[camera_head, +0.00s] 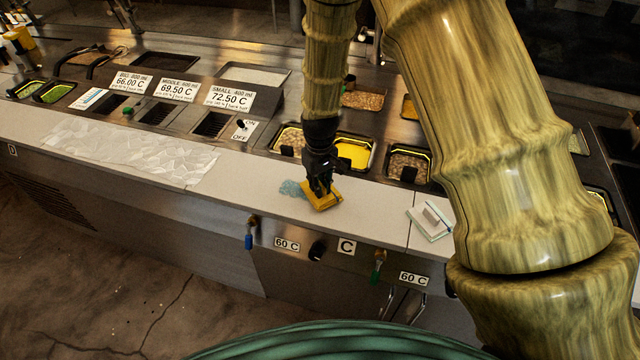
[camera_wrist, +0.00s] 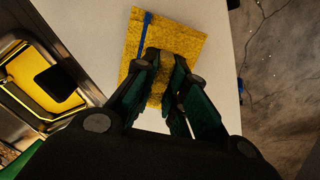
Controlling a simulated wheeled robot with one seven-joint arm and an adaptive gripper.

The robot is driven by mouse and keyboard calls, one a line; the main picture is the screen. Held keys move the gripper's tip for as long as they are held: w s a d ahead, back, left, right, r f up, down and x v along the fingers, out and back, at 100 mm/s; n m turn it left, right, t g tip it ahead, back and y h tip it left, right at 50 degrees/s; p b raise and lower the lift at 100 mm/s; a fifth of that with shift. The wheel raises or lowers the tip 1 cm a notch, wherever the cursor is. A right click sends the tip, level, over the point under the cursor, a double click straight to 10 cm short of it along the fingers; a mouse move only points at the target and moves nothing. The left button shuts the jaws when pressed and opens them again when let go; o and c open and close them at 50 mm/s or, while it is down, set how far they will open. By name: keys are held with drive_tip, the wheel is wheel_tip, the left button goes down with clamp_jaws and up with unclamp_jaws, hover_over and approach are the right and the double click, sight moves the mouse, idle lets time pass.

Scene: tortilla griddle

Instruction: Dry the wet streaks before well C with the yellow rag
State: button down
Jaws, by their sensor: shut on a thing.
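The yellow rag (camera_head: 325,197) lies on the white counter ledge (camera_head: 376,216), behind the sign "C" (camera_head: 346,247). My gripper (camera_head: 320,185) points down over the rag and is shut on it. In the wrist view the rag (camera_wrist: 190,38) spreads out beyond my fingertips (camera_wrist: 166,62), with a blue stripe along its left side. Bluish wet streaks (camera_head: 291,188) show on the ledge just left of the rag. Whether more wet lies under the rag is hidden.
Wells with food sit behind the ledge, one with yellow contents (camera_head: 353,154). A notepad with a pen (camera_head: 431,221) lies right of the rag. A crinkled clear sheet (camera_head: 135,150) covers the ledge at left. Knobs and taps (camera_head: 250,233) stick out below the front edge.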

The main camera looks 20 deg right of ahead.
drive_tip(key=shift+f, duration=0.65)
drive_tip(key=c, duration=1.7)
unclamp_jaws()
drive_tip(key=shift+r, duration=0.4)
drive_tip(key=shift+c, duration=0.6)
clamp_jaws()
drive_tip(key=shift+o, duration=0.5)
unclamp_jaws()
